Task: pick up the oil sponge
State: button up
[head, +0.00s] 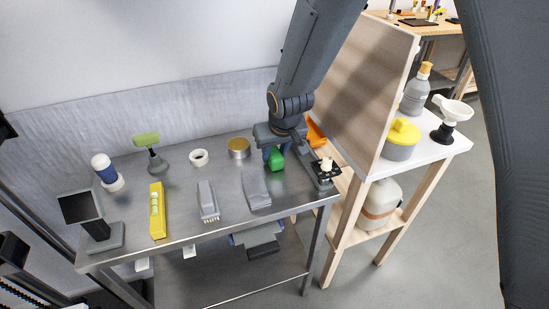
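A small green object (276,160), which I take to be the oil sponge, is at the right part of the steel table. My gripper (271,152) points down right at it, with a blue part showing just left of the green. The arm and gripper body hide part of the object. I cannot tell whether the fingers are closed on it or only beside it, or whether it rests on the table.
The steel table (182,233) also holds a grey cloth-like piece (257,191), a grey brush (208,201), a yellow level (157,210), a brass tin (239,148) and a white ring (199,158). A black-and-white device (325,172) stands close right of my gripper, before a wooden panel (362,85).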

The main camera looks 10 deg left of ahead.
aim_at(274, 152)
jog(key=shift+c, duration=0.6)
jog(key=shift+w+r, duration=0.1)
jog(key=shift+r, duration=0.4)
notch_tip(274, 152, up, 9)
jog(key=shift+r+b, duration=0.1)
jog(key=shift+b, duration=1)
jog(key=shift+o, duration=1)
jog(key=shift+c, duration=0.5)
